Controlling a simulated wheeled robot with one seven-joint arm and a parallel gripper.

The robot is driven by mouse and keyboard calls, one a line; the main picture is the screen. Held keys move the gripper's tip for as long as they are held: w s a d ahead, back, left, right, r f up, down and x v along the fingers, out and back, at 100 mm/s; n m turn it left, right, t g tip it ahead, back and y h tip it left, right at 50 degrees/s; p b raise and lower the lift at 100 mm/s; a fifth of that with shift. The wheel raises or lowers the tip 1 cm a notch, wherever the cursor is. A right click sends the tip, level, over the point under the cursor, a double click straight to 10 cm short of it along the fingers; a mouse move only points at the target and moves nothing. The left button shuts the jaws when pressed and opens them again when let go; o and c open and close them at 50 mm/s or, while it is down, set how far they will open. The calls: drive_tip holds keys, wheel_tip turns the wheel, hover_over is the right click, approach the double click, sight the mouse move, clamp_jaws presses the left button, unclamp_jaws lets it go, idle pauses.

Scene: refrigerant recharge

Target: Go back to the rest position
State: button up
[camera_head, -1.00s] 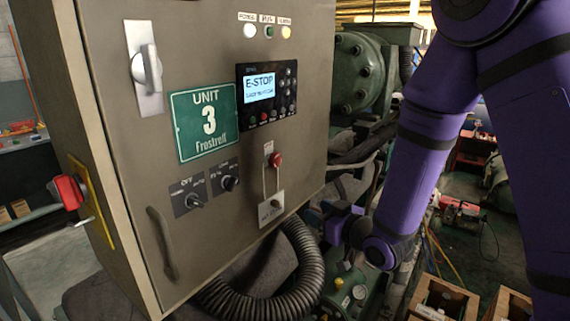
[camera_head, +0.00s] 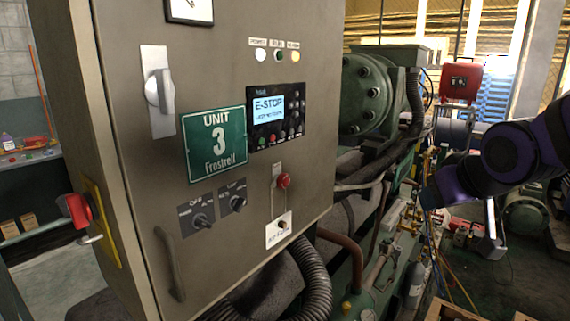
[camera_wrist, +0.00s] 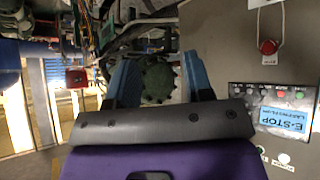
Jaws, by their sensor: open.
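My gripper (camera_wrist: 160,78) shows in the wrist view with its two blue fingers spread apart and nothing between them. A round green flange (camera_wrist: 157,80) lies beyond the gap between the fingers. In the head view my purple arm comes in from the right edge, clear of the cabinet front. The grey control cabinet (camera_head: 225,60) stands at left and centre, with a lit E-STOP display (camera_head: 269,108). A red button (camera_head: 283,180) sits below that display. The button also shows in the wrist view (camera_wrist: 268,47), and the display does too (camera_wrist: 285,120).
A red-handled switch (camera_head: 78,210) sticks out of the cabinet's left side. A black corrugated hose (camera_head: 312,275) runs below the cabinet. Green machinery (camera_head: 368,95) with pipes stands behind it. A red case (camera_head: 461,80) is at the back right. Floor shows at the lower right.

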drive_tip(key=s+d+r+m+g, duration=0.1)
drive_tip(key=s+g, duration=0.1)
drive_tip(key=s, duration=0.6)
drive_tip(key=s+d+r+m+g, duration=0.1)
drive_tip(key=s+r, duration=0.1)
drive_tip(key=s, duration=0.5)
drive_tip(key=shift+s+d+r+g, duration=0.25)
drive_tip(key=shift+s+d+g, duration=0.05)
drive_tip(key=shift+s+g, duration=0.1)
idle(1.1)
